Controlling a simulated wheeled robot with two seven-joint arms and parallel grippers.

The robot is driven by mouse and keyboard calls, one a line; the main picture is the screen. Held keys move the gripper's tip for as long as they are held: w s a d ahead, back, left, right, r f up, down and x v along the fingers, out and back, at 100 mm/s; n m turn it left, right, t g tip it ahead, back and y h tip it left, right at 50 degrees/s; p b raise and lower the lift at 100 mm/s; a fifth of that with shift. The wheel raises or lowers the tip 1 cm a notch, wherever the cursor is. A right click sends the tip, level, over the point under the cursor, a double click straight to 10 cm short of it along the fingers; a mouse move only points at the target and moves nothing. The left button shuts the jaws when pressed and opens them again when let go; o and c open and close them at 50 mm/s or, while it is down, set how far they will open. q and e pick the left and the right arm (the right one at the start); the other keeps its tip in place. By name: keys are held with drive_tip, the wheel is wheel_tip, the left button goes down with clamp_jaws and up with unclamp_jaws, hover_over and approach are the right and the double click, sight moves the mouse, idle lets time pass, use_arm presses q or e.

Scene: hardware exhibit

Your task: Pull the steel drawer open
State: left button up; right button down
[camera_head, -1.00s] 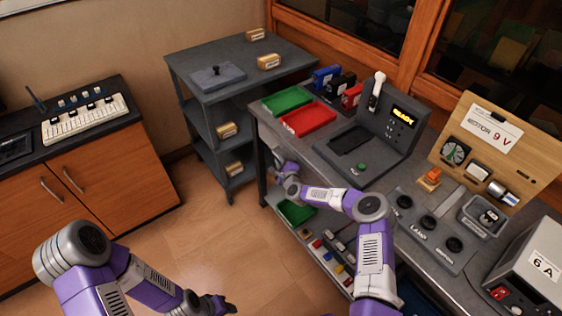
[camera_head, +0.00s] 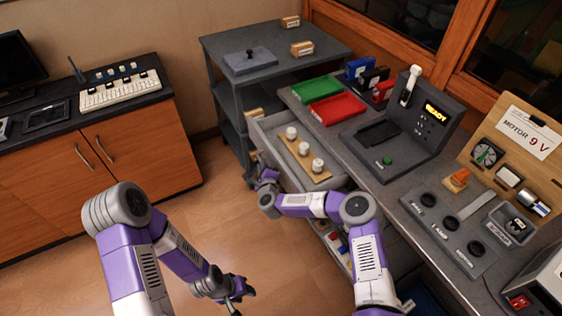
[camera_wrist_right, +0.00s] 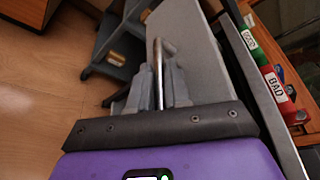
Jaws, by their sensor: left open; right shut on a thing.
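The steel drawer (camera_head: 338,178) stands pulled out from under the grey workbench in the head view. Inside it a wooden strip (camera_head: 298,153) carries several white knobs or jars. My right gripper (camera_head: 266,178) is at the drawer's front. In the right wrist view its fingers (camera_wrist_right: 160,88) are shut on the metal bar handle (camera_wrist_right: 158,65), beside the grey drawer front (camera_wrist_right: 192,50). My left gripper (camera_head: 238,288) is open and empty, low over the floor and away from the drawer.
A green tray (camera_head: 302,90) and a red tray (camera_head: 337,108) lie on the bench above the drawer. A grey shelf cart (camera_head: 320,42) stands behind. A wooden cabinet (camera_head: 140,145) is at left. The floor (camera_head: 215,210) between is clear.

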drive_tip(key=a, duration=0.1)
drive_tip(key=s+a, duration=0.1)
drive_tip(key=a, duration=0.1)
drive_tip(key=s+a, duration=0.1)
drive_tip(key=a, duration=0.1)
drive_tip(key=shift+s, duration=0.15)
drive_tip(key=c, duration=1.2)
unclamp_jaws()
drive_tip(key=shift+o, duration=0.2)
drive_tip(key=shift+s, duration=0.1)
drive_tip(key=p+v, duration=0.2)
drive_tip(key=v, duration=0.5)
drive_tip(key=shift+s, duration=0.2)
drive_tip(key=shift+r, duration=0.1)
